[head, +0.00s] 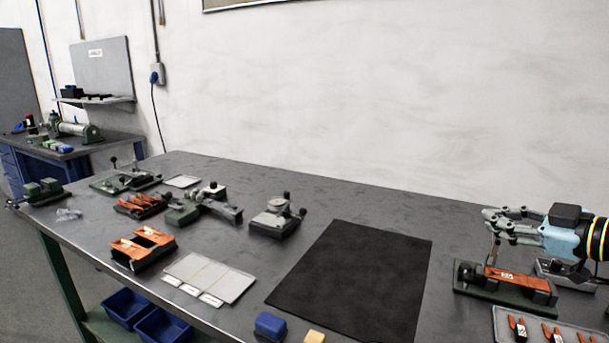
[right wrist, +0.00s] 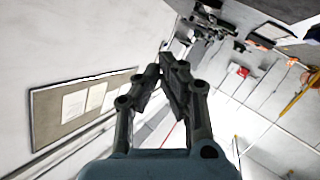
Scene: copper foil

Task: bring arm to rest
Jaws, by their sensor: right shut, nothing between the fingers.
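My right gripper (head: 492,222) is at the right of the head view, its arm coming in from the right edge. It is above the far end of a dark green fixture (head: 490,294) with an orange top. Whether it touches the fixture's upright rod cannot be told. In the right wrist view the gripper's fingers (right wrist: 165,75) are closed together with nothing between them. My left gripper is in neither view.
A black mat (head: 355,275) lies bare on the grey workbench (head: 330,206). A tray of orange-handled tools (head: 550,325) sits at the lower right. Orange bins (head: 142,248), a card tray (head: 209,279) and several small green fixtures stand to the left. A blue block (head: 270,325) is near the front edge.

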